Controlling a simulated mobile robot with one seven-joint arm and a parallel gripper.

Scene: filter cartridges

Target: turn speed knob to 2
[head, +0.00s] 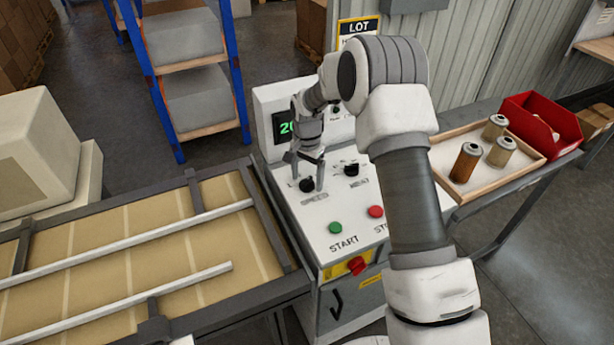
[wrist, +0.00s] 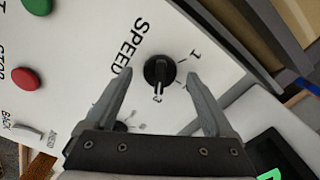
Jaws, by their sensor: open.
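The black speed knob (head: 307,185) is on the white sloped panel above the label SPEED. In the wrist view the knob (wrist: 160,71) sits between my fingers, and its ridge runs nearly straight up and down. The ridge's lower end is by a small number that looks like a 3. A 1 shows to the upper right; the mark between them is partly hidden by my right finger. My gripper (head: 305,171) is open over the knob. In the wrist view its fingertips (wrist: 160,76) flank the knob, with gaps on both sides.
Another black knob (head: 351,169) is to the right. A green START button (head: 335,228) and a red button (head: 376,211) are lower on the panel. A green-digit display (head: 284,127) stands behind. A conveyor (head: 75,250) is at left, a cartridge tray (head: 452,193) at right.

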